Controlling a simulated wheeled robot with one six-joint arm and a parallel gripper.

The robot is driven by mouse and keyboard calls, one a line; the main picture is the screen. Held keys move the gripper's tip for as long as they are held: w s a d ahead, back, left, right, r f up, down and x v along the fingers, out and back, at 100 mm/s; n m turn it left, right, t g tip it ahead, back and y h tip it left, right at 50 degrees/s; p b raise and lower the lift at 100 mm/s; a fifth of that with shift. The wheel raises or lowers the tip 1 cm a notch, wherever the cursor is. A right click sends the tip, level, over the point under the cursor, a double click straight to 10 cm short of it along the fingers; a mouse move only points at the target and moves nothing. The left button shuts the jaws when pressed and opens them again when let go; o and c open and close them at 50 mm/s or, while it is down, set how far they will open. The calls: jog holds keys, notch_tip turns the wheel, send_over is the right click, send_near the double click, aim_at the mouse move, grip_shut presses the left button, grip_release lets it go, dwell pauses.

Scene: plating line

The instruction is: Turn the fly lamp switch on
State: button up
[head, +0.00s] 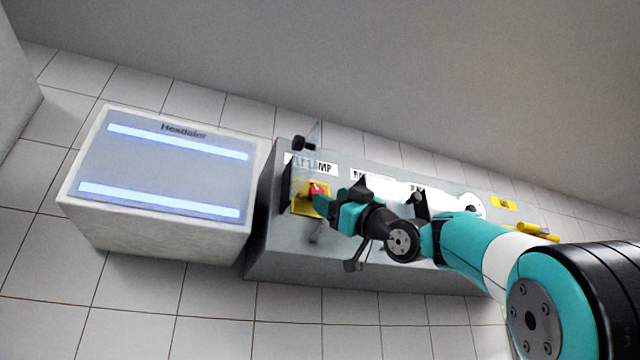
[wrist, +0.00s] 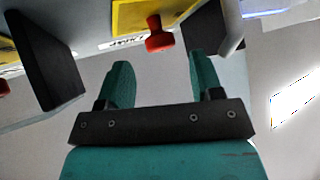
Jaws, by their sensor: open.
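The fly lamp switch is a red lever (head: 317,188) on a yellow plate (head: 300,206), below a partly covered white label ending in "AMP" (head: 325,169). In the wrist view, the red lever (wrist: 159,36) sticks out from its yellow plate (wrist: 135,14). My gripper (head: 335,203) is at the switch in the head view. In the wrist view, my gripper (wrist: 160,72) is open and empty, with the lever just beyond and between its fingertips, apart from both. The Hexdaler box (head: 165,160), left of the panel, has two tubes glowing bluish white.
Dark upright plates flank the switch in the wrist view, left (wrist: 45,60) and right (wrist: 203,32). Another red lever (wrist: 4,87) shows at the left edge. The grey panel (head: 290,258) carries further labels and a yellow handle (head: 535,232).

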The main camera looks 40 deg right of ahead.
jog(key=shift+p+x, duration=1.2)
jog(key=shift+x, duration=1.05)
jog(key=shift+f, duration=0.1)
jog(key=c, duration=0.9)
